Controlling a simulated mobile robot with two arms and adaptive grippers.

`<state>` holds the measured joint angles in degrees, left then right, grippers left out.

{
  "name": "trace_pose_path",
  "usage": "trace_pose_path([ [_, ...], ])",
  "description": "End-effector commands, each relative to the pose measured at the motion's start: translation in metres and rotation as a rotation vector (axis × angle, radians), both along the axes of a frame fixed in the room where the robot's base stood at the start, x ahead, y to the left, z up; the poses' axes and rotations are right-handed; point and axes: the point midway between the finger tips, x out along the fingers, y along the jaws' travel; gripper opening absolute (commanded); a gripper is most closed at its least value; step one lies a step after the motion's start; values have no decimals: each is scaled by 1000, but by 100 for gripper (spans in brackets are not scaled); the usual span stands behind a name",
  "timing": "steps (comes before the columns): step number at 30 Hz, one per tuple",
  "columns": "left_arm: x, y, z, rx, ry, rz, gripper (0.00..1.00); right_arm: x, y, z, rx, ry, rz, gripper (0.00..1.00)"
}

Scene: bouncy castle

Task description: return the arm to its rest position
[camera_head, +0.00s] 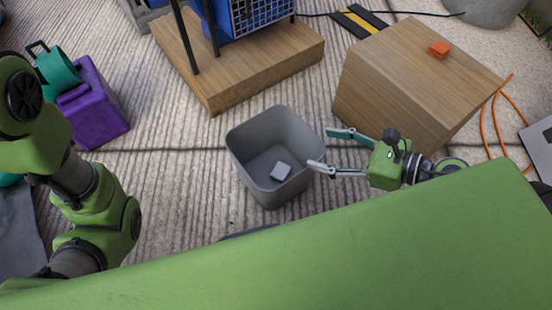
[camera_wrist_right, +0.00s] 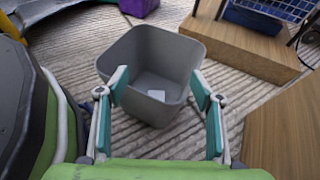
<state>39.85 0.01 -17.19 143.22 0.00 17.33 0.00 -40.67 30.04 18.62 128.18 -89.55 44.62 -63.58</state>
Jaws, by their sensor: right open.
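My right gripper (camera_head: 333,151) is open and empty at the right side of a grey bin, its fingers pointing left toward the bin's rim. In the right wrist view the open fingers (camera_wrist_right: 160,90) show in front of the bin (camera_wrist_right: 130,112). The grey bin (camera_head: 249,175) stands upright on the floor, and a small light grey block (camera_head: 281,171) lies inside it. My left arm (camera_head: 95,215) is at the left of the head view; its gripper does not show.
A wooden box (camera_head: 385,85) with an orange item (camera_head: 438,49) on top stands close behind my right gripper. A wooden platform (camera_head: 265,75) holds a blue crate (camera_head: 262,15). A purple box (camera_head: 97,115) stands at left. An orange cable (camera_head: 492,125) lies at right.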

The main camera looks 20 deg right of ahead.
Motion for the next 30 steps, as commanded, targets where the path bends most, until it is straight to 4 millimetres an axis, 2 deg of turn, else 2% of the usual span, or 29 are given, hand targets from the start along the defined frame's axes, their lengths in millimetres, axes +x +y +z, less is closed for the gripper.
trace_pose_path([
  [7, 0, 0, 0, 0, 0, 0, 40, -6, -5, 4, 0, 0, 2, 60],
  [20, 2, 0, 1, 0, 5, 1, 40, -5, -1, 8, 21, 4, 0, 60],
  [23, 12, 0, 4, -1, 32, 0, 40, -6, 17, 31, 133, 30, 1, 60],
  [25, 25, 1, 5, -2, 66, -1, 40, -7, 40, 62, 286, 70, 5, 60],
  [26, 31, 1, 5, -3, 82, -3, 40, -8, 51, 79, 368, 92, 10, 60],
  [29, 51, 3, 3, -7, 145, -7, 40, -13, 88, 147, 680, 189, 48, 60],
  [30, 59, 4, 0, -8, 172, -8, 40, -16, 101, 176, 809, 236, 74, 60],
])
